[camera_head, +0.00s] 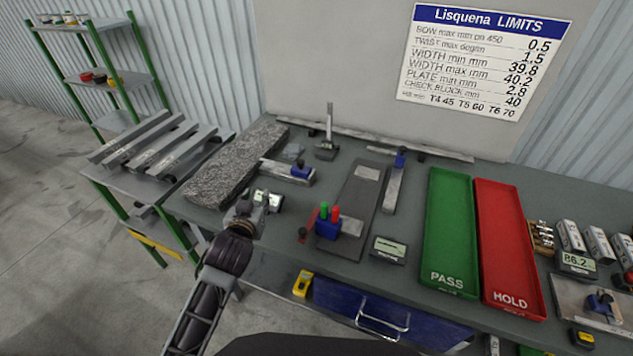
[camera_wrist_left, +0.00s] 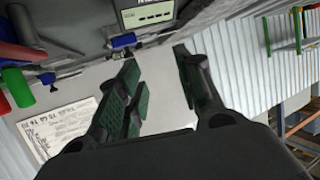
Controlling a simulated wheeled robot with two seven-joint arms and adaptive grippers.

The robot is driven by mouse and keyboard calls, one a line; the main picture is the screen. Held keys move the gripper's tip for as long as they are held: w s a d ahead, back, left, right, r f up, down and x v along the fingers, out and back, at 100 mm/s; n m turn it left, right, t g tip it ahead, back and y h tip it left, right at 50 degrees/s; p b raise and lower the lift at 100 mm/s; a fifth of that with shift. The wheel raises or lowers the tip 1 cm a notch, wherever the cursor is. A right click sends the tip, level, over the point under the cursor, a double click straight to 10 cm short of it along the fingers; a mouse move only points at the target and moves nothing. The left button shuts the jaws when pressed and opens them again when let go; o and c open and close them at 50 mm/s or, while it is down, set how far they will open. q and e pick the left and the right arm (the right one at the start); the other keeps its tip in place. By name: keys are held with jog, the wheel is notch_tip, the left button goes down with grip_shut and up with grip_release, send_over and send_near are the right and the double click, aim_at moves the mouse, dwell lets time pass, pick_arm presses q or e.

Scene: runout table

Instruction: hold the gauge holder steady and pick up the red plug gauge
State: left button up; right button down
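The gauge holder (camera_head: 328,230) is a small blue block on the bench. The red plug gauge (camera_head: 335,213) stands upright in it, beside a green plug gauge (camera_head: 323,210). In the left wrist view, the red plug (camera_wrist_left: 14,52) and green plug (camera_wrist_left: 18,88) show at the left edge, with the holder mostly cut off. My left gripper (camera_head: 243,210) is left of the holder, apart from it. In the wrist view, its fingers (camera_wrist_left: 158,72) are spread with nothing between them. My right gripper is in neither view.
A small display (camera_head: 268,199) is close by my left gripper; another (camera_head: 388,248) lies right of the holder. A dark red-ended piece (camera_head: 308,225) is at the holder's left. The green PASS tray (camera_head: 449,281) and red HOLD tray (camera_head: 512,300) lie further right.

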pick_arm(q)
jog(key=w+d+r+m+t+h, duration=0.25)
jog(key=d+r, duration=0.25)
jog(key=r, duration=0.3)
jog(key=w+d+r+m+t+h, duration=0.1)
jog(key=w+d+r+t+h, duration=0.35)
jog(key=r, duration=0.45)
jog(key=s+d+r+m+g+h, duration=0.2)
jog(key=d+r+m+h, duration=0.35)
jog(key=d+h, duration=0.2)
jog(key=s+d+f+m+g+h, duration=0.1)
jog(key=s+d+m+g+h, duration=0.2)
jog(key=d+m+g, duration=0.4)
jog(key=s+d+f+m+g+h, duration=0.25)
jog(key=d+m+g, duration=0.25)
jog(key=m+g, duration=0.3)
jog(key=a+f+g+y, duration=0.4)
jog(key=f+g+y, duration=0.2)
jog(key=f+y, duration=0.35)
jog(key=w+a+f+n+y, duration=0.2)
jog(key=w+a+f+y, duration=0.1)
jog(key=a, duration=0.5)
jog(key=shift+a+f+y, duration=0.3)
jog(key=shift+a+y, duration=0.05)
jog(key=shift+y, duration=0.2)
